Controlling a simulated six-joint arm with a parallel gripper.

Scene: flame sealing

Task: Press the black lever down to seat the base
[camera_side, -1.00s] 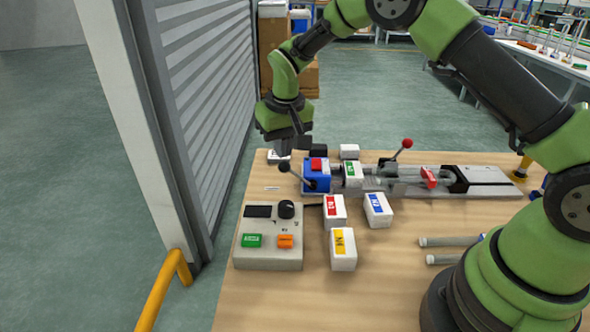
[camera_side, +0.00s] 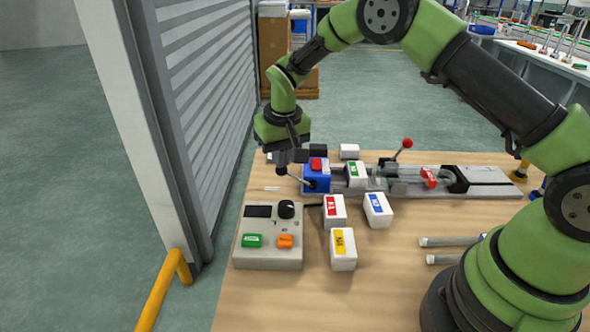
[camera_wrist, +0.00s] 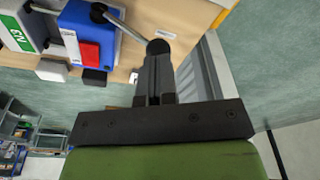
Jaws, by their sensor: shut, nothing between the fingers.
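The black lever has a round black knob (camera_side: 281,170) on a thin metal rod, which slants up and left from the blue block (camera_side: 316,177) with a red button. In the wrist view the knob (camera_wrist: 158,46) is right at the tips of my gripper (camera_wrist: 157,58), and the rod runs up-left to the blue block (camera_wrist: 88,33). My gripper (camera_side: 284,161) is shut and empty, pointing down just over the knob. Whether it touches the knob or sits just above it, I cannot tell. A glass tube assembly (camera_side: 377,178) lies in the fixture right of the blue block.
A red-knobbed lever (camera_side: 406,144) stands on the fixture (camera_side: 480,182). A control box (camera_side: 268,238) with green and orange buttons is in front. White labelled blocks (camera_side: 343,250) stand nearby. A grey shutter (camera_side: 205,90) rises left of the table.

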